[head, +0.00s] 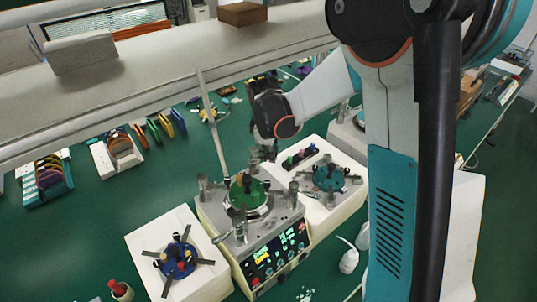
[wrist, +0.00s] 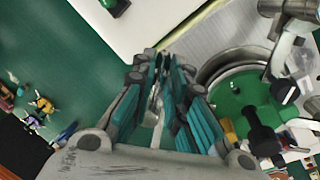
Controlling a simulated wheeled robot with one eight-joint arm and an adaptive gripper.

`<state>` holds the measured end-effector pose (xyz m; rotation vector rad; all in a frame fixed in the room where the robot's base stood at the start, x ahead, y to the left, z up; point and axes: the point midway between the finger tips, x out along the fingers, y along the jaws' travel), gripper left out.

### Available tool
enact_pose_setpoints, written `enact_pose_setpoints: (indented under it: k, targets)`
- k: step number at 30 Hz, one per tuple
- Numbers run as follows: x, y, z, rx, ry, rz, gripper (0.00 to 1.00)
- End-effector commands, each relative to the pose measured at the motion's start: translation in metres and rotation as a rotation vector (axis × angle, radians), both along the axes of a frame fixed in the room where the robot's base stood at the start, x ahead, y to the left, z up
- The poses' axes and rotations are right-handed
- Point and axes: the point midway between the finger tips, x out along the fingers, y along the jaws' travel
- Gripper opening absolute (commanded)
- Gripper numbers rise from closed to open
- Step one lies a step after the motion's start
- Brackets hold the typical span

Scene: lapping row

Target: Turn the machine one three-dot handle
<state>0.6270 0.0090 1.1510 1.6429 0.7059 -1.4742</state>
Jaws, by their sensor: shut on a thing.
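The machine (head: 268,250) in the head view is a grey box with a lit front panel, a round green plate (head: 247,194) and several upright metal handles around the plate. My gripper (head: 263,148) reaches down to the rear of this machine and is shut on a handle there. In the wrist view my gripper (wrist: 165,78) has its teal fingers close together, with the green plate (wrist: 245,100) to their right. The fingers mostly hide the held handle. I cannot make out any dots on the handles.
A white block with a blue holder (head: 178,260) stands left of the machine. A second unit with a teal disc (head: 328,178) stands to the right. A shelf beam (head: 160,85) crosses above, with a thin pole (head: 213,125). A white bottle (head: 349,262) stands at front right.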

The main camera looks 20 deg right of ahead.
Motion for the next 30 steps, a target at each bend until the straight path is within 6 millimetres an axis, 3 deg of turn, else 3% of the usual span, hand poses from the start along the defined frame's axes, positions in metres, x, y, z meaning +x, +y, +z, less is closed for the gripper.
enact_pose_setpoints:
  k: [30]
  targets:
    - [0.043,-0.01,0.0,0.0,-0.001,0.839,0.0]
